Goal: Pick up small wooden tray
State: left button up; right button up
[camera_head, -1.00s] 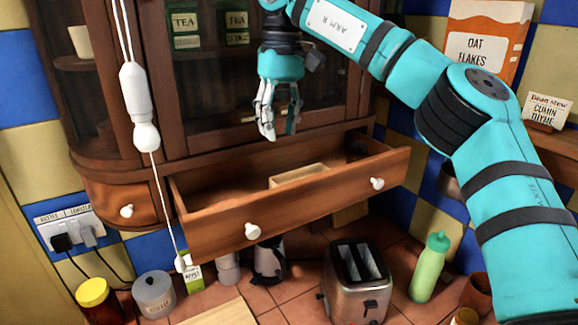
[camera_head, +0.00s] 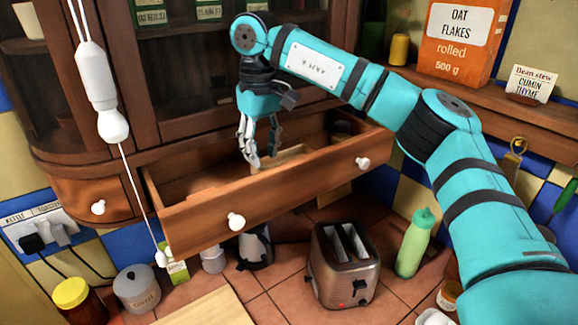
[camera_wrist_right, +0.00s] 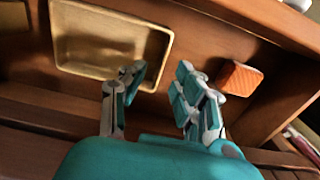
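The small wooden tray (camera_wrist_right: 75,74) lies in the open drawer (camera_head: 275,197). In the right wrist view it is a shallow, light-wood rectangle at the upper left. In the head view part of its rim (camera_head: 282,160) shows behind the drawer front, and my gripper partly covers it. My right gripper (camera_head: 262,160) points down over the drawer. In the right wrist view its fingers (camera_wrist_right: 158,100) are spread apart with nothing between them, the left finger close to the tray's lower right corner. I cannot tell whether it touches. My left gripper is not in view.
A small orange block (camera_wrist_right: 240,78) lies in the drawer right of the fingers. A white pull cord (camera_head: 110,122) hangs left of the drawer. A toaster (camera_head: 343,266) and a green bottle (camera_head: 414,243) stand on the counter below. Cabinet doors rise behind the drawer.

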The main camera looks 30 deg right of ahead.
aim_at(262, 167)
jog(key=shift+s+f+p, duration=0.15)
jog(key=shift+f+p, duration=0.05)
jog(key=shift+p, duration=0.15)
notch_tip(262, 167, down, 4)
jog(key=shift+a+r+p, duration=0.1)
jog(key=shift+a+p, duration=0.05)
jog(key=shift+p, duration=1)
jog(key=shift+f, duration=0.5)
jog(key=shift+c, duration=1.3)
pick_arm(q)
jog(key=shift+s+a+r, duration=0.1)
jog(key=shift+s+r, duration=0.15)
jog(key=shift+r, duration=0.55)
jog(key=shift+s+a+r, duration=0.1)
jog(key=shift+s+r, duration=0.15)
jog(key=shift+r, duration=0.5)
pick_arm(e)
grip_shut()
